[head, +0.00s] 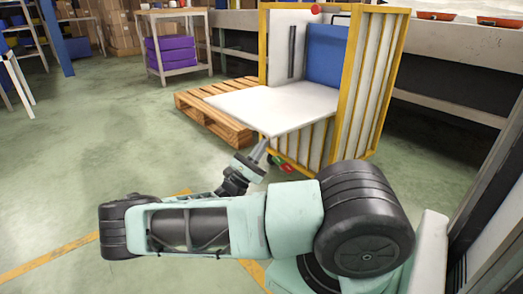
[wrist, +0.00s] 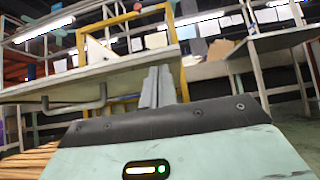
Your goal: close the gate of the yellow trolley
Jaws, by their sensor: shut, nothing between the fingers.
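The yellow trolley (head: 387,70) stands upright at the centre right of the head view, with a yellow frame, pale slatted sides and a blue panel inside. A flat white panel (head: 272,108), which looks like its gate, lies about level and juts out towards me. My gripper (head: 262,148) is shut and empty, just below the near edge of this panel. I cannot tell whether they touch. In the wrist view the shut fingers (wrist: 158,86) point up ahead, and the trolley's yellow frame (wrist: 176,53) with a red knob shows beyond them.
A wooden pallet (head: 213,119) lies left of the trolley. Behind it stands a small table (head: 182,73) with purple boxes. A long grey bench (head: 450,107) with orange-red pans runs behind the trolley on the right.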

